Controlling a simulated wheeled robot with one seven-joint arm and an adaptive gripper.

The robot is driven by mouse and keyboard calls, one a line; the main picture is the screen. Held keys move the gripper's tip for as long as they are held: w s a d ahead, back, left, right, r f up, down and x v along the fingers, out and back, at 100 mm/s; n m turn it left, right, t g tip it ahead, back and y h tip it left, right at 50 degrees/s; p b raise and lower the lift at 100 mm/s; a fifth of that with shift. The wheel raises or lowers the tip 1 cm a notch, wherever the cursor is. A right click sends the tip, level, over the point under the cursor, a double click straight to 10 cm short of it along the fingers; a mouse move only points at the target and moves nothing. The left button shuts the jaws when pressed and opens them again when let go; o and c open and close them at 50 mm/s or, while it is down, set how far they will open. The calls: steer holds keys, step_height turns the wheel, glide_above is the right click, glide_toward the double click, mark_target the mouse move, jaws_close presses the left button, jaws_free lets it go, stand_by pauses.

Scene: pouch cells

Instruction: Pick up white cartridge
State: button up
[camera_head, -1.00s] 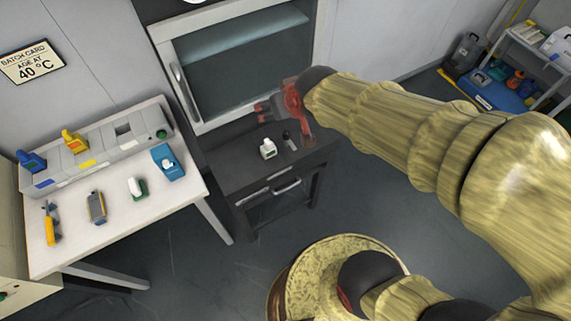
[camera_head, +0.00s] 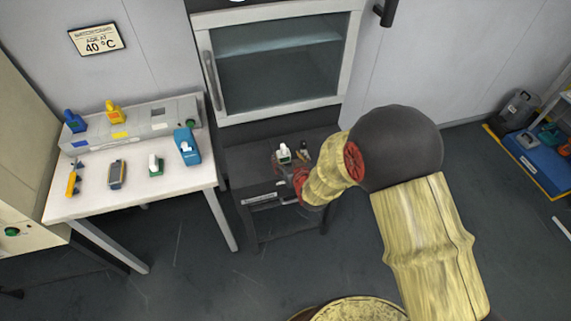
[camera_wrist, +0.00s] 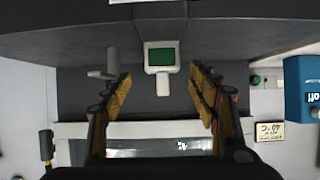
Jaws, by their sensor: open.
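The white cartridge (camera_head: 284,150) stands on a small dark table (camera_head: 249,161) below the glass-fronted cabinet. In the wrist view, the cartridge (camera_wrist: 165,86) has a green face in a white frame and a narrow white stem. My gripper (camera_head: 289,163) is right by the cartridge in the head view, partly hidden by my arm. In the wrist view, my gripper (camera_wrist: 161,74) is open, with a finger on each side and the stem between the finger lines. No contact shows.
A small grey and dark item (camera_wrist: 108,66) stands beside the cartridge, close to one finger. A white table (camera_head: 88,204) at left holds a similar white-and-green piece (camera_head: 155,165), a blue unit (camera_head: 186,147) and other tools. The cabinet (camera_head: 278,85) stands behind.

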mark_target(285, 154)
steer(key=b+x, duration=0.1)
steer(key=x, duration=0.4)
steer(key=shift+w+a+b, duration=0.15)
steer(key=shift+a+b, duration=0.1)
steer(key=shift+b, duration=0.1)
steer(key=c, duration=0.3)
steer(key=c, duration=1.2)
steer(key=shift+r, duration=0.1)
jaws_close()
